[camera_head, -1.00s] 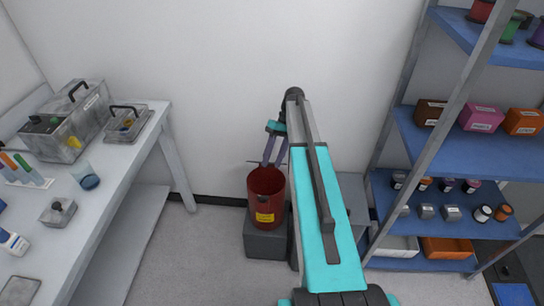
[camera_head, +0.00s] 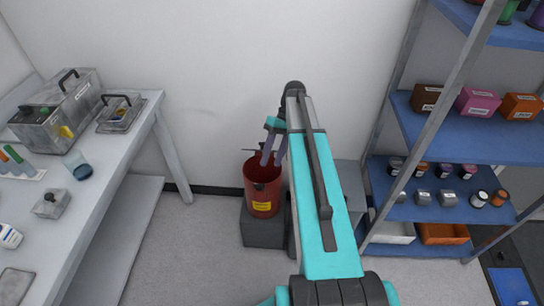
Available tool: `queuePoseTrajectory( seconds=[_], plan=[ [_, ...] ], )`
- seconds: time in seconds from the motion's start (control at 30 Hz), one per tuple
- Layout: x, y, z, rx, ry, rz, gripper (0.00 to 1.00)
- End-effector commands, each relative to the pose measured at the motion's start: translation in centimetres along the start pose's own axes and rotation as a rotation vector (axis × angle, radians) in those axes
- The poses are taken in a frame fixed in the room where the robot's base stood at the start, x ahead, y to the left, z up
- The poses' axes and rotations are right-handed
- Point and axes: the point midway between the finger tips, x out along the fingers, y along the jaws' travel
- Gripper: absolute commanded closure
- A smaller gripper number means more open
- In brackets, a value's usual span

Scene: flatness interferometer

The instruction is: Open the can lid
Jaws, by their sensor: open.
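The red can (camera_head: 262,202) with a yellow label stands upright on a grey block on the floor by the back wall. Its dark red upper part faces me, and I cannot clearly tell the lid from the inside of the can. A thin dark bar shows at the rear of the can's top. My gripper (camera_head: 267,159) is open at the rear of the can's top, with its two purple-grey fingers pointing down. The fingers overlap the can's rear edge in the picture. Whether they touch it I cannot tell. Nothing shows between them.
The grey block (camera_head: 262,232) carries the can. A grey box (camera_head: 349,180) stands just right of my arm. A white bench (camera_head: 112,165) with cases and a beaker is at left. A blue-shelved rack (camera_head: 455,150) with boxes and small jars is at right. Floor between bench and block is clear.

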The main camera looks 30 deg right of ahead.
Motion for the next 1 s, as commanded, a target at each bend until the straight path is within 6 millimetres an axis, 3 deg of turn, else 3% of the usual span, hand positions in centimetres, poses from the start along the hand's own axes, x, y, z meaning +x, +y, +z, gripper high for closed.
queuePoseTrajectory(
  seconds=[0.3, 0.47, 0.67, 1.0],
  plan=[
    [0.1, 0.0, 0.0, 0.001, -0.001, 0.0, 0.58],
    [1.4, -0.1, -0.1, 0.009, -0.009, 0.007, 0.58],
    [5.9, -0.3, -0.2, 0.039, -0.037, 0.034, 0.58],
    [17.8, -0.8, 1.1, 0.112, -0.108, 0.132, 0.58]
  ],
)
